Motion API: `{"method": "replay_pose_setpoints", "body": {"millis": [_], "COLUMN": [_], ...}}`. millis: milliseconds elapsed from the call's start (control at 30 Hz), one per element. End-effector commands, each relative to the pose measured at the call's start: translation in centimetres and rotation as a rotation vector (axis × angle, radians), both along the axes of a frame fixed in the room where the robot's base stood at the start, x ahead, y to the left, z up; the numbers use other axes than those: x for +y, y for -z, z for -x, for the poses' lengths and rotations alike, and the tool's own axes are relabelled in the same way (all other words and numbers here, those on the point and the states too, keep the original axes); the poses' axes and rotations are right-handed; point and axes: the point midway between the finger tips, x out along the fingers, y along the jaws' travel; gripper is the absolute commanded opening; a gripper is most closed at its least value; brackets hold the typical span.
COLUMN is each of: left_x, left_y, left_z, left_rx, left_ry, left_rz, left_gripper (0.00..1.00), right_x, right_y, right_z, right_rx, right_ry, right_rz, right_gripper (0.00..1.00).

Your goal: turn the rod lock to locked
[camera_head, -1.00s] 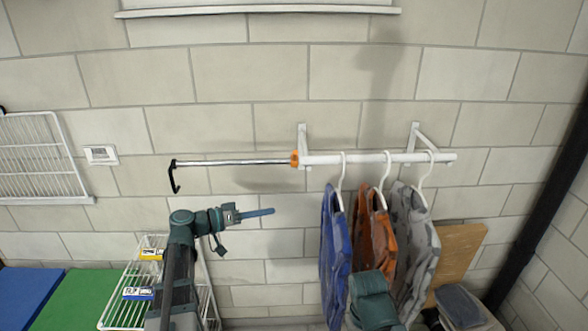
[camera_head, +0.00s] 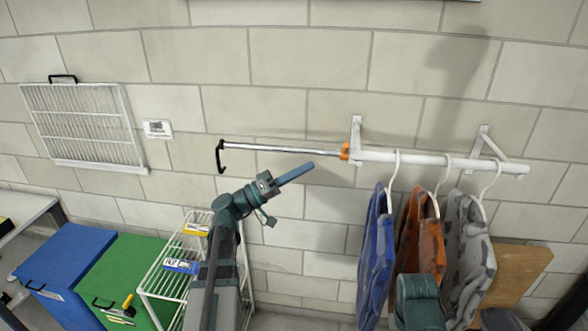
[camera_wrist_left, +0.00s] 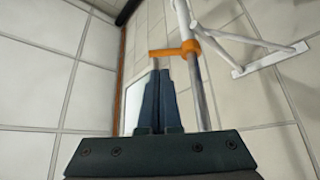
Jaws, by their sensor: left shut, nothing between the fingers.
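The rod lock is an orange collar (camera_head: 345,152) where the thin chrome rod (camera_head: 280,149) enters the white wall-mounted tube (camera_head: 430,159). The rod ends in a black hook-shaped handle (camera_head: 220,157) at its left. My left gripper (camera_head: 311,166) is shut and empty, below the rod and left of the lock, apart from it in the picture. In the left wrist view its fingers (camera_wrist_left: 160,72) point toward the orange lock (camera_wrist_left: 188,48), whose short arm sticks out to the left. The rod (camera_wrist_left: 198,90) runs just right of the fingers. My right gripper is out of view.
Blue, orange and grey garments (camera_head: 422,230) hang from the tube on white hangers. A white wire rack (camera_head: 165,290) stands below my left arm, beside green (camera_head: 130,270) and blue (camera_head: 70,260) boxes.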

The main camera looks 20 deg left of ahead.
Motion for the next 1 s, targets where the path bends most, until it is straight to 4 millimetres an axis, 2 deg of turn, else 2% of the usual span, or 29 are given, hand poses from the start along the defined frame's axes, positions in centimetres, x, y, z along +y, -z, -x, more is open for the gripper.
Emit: {"method": "replay_pose_setpoints", "body": {"millis": [33,100,400,633,1000], "left_x": [-0.8,-1.8,-4.8,-5.6,-5.6], "left_y": [-0.9,-1.4,-2.9,-3.2,-3.2], "left_z": [-0.8,-1.6,-4.3,-5.0,-5.0], "left_rx": [0.000,0.000,0.001,0.001,0.002], "left_ry": [0.003,0.002,0.001,-0.001,-0.001], "left_rz": [0.000,0.000,0.000,0.000,0.000], "left_gripper": [0.00,0.00,0.00,0.00,0.00], "right_x": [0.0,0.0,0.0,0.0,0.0], "right_y": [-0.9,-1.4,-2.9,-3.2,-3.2], "right_z": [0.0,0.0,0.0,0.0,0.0], "right_rx": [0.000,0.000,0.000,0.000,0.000], "right_ry": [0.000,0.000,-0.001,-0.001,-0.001], "right_rz": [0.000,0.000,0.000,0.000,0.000], "right_gripper": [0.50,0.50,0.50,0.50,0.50]}}
